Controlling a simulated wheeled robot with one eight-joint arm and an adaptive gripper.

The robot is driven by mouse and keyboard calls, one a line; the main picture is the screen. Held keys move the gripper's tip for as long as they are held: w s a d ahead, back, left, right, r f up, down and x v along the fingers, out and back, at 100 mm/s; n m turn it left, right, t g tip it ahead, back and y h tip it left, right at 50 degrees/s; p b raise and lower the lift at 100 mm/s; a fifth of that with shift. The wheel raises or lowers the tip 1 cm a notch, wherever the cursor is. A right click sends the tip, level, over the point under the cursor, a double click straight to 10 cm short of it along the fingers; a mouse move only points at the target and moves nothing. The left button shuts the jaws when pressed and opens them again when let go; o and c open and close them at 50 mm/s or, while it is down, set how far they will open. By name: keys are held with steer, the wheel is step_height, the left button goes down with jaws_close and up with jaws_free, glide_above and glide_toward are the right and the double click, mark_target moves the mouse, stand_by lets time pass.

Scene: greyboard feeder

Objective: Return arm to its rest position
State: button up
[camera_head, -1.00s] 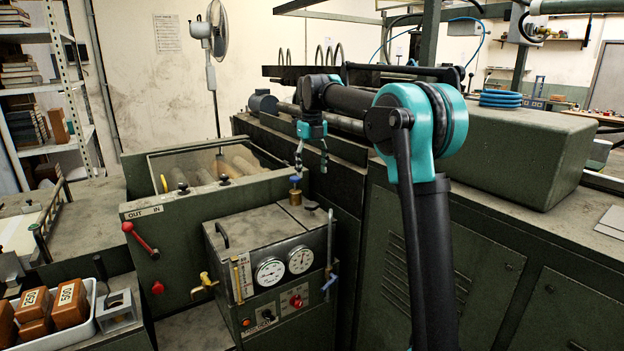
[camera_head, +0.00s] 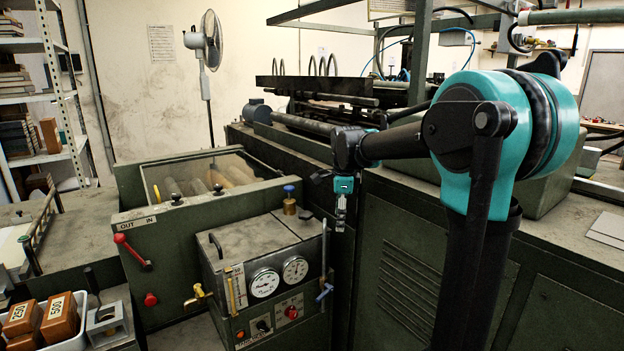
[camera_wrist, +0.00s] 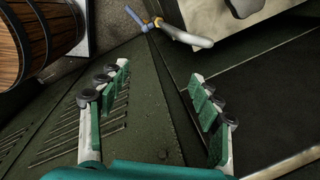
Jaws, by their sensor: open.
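My gripper (camera_head: 341,210) hangs downward from my black and teal arm in the head view, in front of the green machine's side, to the right of the gauge box. In the wrist view my gripper (camera_wrist: 160,100) has its two teal-padded fingers spread wide apart. Nothing is between them and they touch nothing. Below them are dark green panels with slotted vents.
The gauge box (camera_head: 262,270) with two dials and a blue-handled lever (camera_head: 325,290) stands left of my gripper. The green machine (camera_head: 400,265) lies behind my arm. A roller tank (camera_head: 150,225) and a tray of brown weights (camera_head: 75,340) are further left. A wooden barrel-like object (camera_wrist: 45,35) shows in the wrist view.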

steer(key=s+d+f+n+t, duration=0.1)
steer(key=s+d+f+n, duration=0.2)
steer(key=s+f+n, duration=0.3)
steer(key=s+d+f+n, duration=0.4)
steer(key=s+f+n, duration=0.2)
steer(key=s, duration=0.5)
steer(key=s+d+f+n+t, duration=0.1)
steer(key=s+d+f+n, duration=0.2)
steer(key=s+f+n, duration=0.3)
steer(key=s+f, duration=0.1)
steer(key=s, duration=0.1)
steer(key=shift+s+d+t, duration=0.3)
steer(key=shift+s+d, duration=0.05)
